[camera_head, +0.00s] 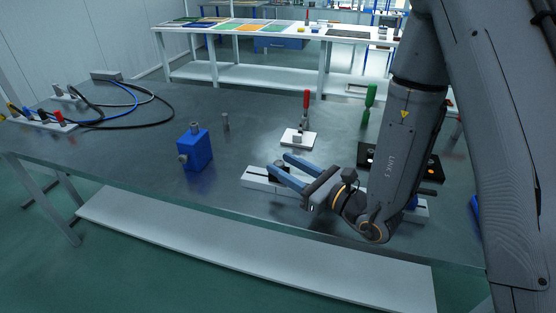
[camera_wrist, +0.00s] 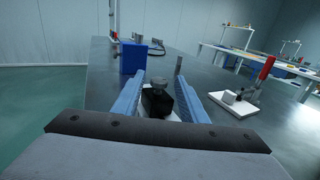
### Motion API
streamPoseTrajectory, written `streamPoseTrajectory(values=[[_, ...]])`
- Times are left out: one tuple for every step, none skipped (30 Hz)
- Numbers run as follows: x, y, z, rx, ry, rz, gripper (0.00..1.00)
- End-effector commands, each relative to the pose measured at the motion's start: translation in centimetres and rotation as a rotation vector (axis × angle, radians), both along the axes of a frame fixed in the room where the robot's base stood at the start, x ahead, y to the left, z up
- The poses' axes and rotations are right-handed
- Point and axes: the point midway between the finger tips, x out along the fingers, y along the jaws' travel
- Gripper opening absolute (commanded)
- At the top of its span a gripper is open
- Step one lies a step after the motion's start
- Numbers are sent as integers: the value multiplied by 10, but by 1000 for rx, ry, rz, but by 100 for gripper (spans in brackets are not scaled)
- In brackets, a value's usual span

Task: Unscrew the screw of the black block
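The black block (camera_wrist: 155,103) shows in the wrist view with a grey screw knob (camera_wrist: 158,84) on top. It sits on a white base bar (camera_head: 256,181). My gripper (camera_head: 278,162) has two blue fingers spread apart, which also show in the wrist view (camera_wrist: 161,76). The block and its screw appear between the fingers, with a gap on each side. Neither finger visibly touches the screw. In the head view the block is mostly hidden by my fingers, and I cannot tell the exact height of the fingers over it.
A blue block (camera_head: 195,149) with a side knob stands left on the dark table (camera_head: 120,153). A small grey post (camera_head: 226,122) and a red-handled clamp on a white plate (camera_head: 291,138) stand behind. Cables lie far left.

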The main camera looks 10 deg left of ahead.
Motion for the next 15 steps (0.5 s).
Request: streamPoseTrajectory(values=[[3,7,1,-1,-1,2,39],[5,10,1,-1,-1,3,39],[6,13,1,-1,-1,4,39],[7,15,1,-1,-1,3,39],[9,17,1,-1,-1,2,39],[10,19,1,0,-1,2,39],[10,21,1,0,-1,3,39],[11,22,0,0,-1,3,39],[11,22,0,0,0,3,39],[11,23,0,0,0,3,39],[11,23,0,0,0,3,39],[11,23,0,0,0,3,39],[11,23,0,0,0,3,39],[11,22,0,0,0,3,39],[11,22,0,0,0,3,39]])
